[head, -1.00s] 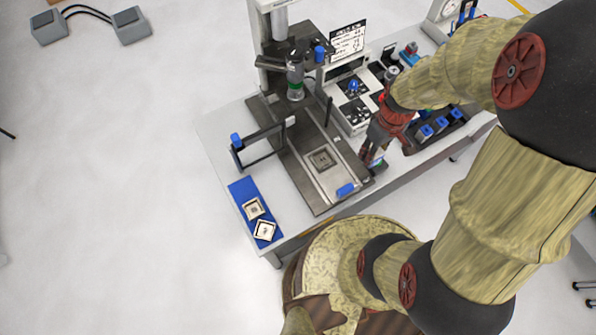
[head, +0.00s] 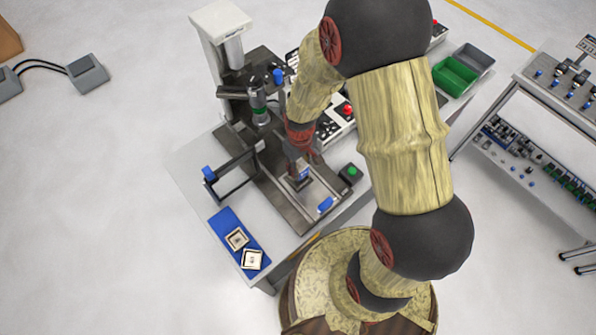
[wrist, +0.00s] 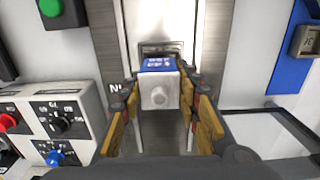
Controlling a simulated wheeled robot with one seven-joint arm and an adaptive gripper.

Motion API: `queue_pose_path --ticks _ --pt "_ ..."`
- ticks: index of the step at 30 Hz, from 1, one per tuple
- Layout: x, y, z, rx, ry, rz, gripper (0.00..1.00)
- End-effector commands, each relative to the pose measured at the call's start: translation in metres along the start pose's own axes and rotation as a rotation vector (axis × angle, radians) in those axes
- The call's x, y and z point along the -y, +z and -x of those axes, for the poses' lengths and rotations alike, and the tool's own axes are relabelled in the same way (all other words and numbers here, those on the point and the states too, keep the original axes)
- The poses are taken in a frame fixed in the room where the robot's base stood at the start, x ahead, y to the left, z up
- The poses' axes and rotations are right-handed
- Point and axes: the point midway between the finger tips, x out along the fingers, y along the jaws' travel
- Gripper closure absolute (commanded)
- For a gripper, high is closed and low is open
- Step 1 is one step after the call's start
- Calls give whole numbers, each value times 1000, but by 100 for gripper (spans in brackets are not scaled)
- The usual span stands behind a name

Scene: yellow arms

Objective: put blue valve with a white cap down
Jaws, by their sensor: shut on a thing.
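My gripper (wrist: 162,112) is shut on the valve (wrist: 160,88), which has a blue body with white lettering and a white cap facing the wrist camera. In the head view my gripper (head: 300,172) is over the metal fixture plate (head: 322,190) of the press station, and a little of the blue valve (head: 304,174) shows at the fingertips. In the wrist view a square recess (wrist: 162,48) in the metal strip lies just beyond the valve. The valve hides part of the strip. I cannot tell whether it touches the plate.
A green button box (head: 350,174) stands right of the plate. The press column (head: 233,52) rises at the back.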

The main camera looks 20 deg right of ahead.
Motion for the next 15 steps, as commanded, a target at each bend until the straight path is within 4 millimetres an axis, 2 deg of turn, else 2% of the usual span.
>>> queue_pose_path --ticks 4,10,15 --pt "4 -5 -8 1 0 0 95" --pt "4 -4 -35 3 -1 -1 95" --pt "3 -5 -37 -1 0 -1 95"
